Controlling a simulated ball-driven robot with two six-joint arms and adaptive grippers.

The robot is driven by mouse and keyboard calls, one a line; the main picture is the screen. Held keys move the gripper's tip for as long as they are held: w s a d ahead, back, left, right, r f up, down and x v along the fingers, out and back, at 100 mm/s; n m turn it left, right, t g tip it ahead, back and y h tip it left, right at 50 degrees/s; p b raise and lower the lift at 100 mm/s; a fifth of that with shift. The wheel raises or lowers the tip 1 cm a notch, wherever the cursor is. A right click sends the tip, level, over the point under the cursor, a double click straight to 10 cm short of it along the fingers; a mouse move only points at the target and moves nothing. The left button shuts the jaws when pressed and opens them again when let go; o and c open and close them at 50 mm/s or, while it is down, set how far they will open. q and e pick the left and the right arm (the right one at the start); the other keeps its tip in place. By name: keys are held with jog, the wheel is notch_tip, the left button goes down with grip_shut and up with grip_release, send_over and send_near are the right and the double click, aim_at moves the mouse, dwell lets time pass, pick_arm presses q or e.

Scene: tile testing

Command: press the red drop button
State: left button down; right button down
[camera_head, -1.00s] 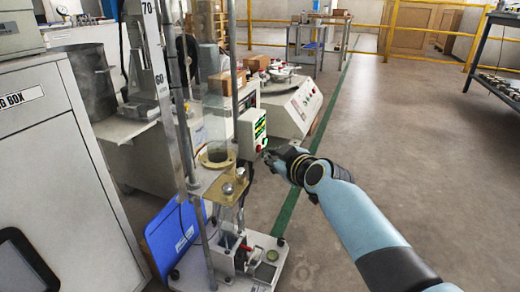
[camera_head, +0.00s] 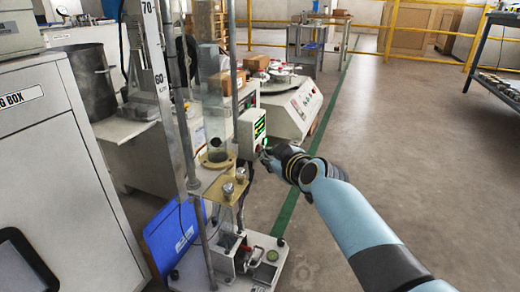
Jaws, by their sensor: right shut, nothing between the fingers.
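The control box (camera_head: 250,132) is a small pale box on the side of the drop-test stand, with a green-lit display on its right face. The red drop button is not visible; the lower right face of the box is partly hidden by my right gripper. My right gripper (camera_head: 264,156) is shut and empty, its tip at the lower right of the box. I cannot tell whether it touches. My left gripper is not in view.
The drop-test stand has metal columns, a clear tube and a white base plate (camera_head: 205,279). A blue panel (camera_head: 172,236) leans beside it. A grey cabinet (camera_head: 50,170) stands at left. Open floor (camera_head: 420,150) lies to the right.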

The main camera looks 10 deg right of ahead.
jog(key=shift+s+d, duration=0.45)
jog(key=shift+d, duration=0.25)
jog(key=shift+s+d, duration=0.75)
jog(key=shift+d, duration=0.3)
jog(key=shift+s+d, duration=0.7)
jog(key=shift+d, duration=0.35)
